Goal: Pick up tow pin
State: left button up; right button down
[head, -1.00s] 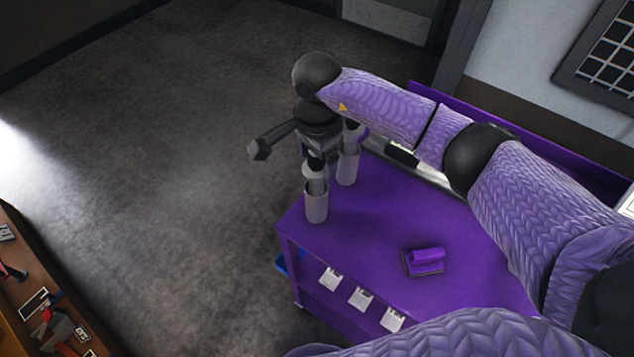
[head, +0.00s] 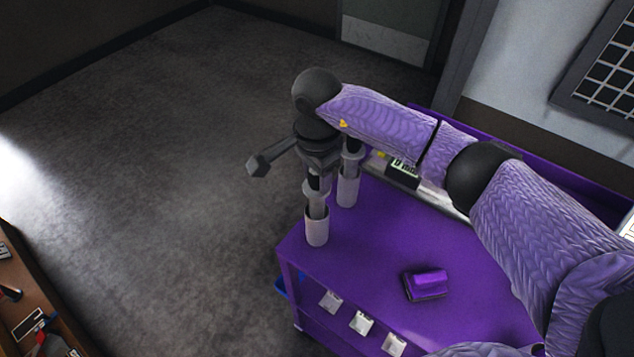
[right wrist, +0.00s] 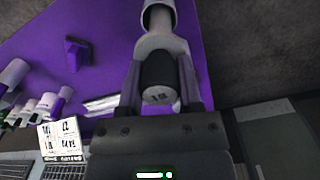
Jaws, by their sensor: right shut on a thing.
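The tow pin (head: 316,204) has a grey shaft. Its black end, marked with a number that looks like 18, shows large in the right wrist view (right wrist: 159,78). My right gripper (head: 316,178) is above the cart's near left corner, pointing down, and is shut on that black end. The fingers lie on both sides of it in the right wrist view (right wrist: 158,68). The pin's lower end is inside or at the mouth of a white cylindrical holder (head: 316,229); how deep it sits is hidden. My left gripper is not in view.
The purple cart top (head: 370,250) carries a second white holder (head: 348,188) with a dark-topped piece close behind, and a purple block (head: 427,284). A digital display (head: 404,165) stands behind. Open floor lies left.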

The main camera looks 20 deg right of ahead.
notch_tip(320, 180, up, 17)
dwell(0.4)
jog(key=shift+f, duration=0.15)
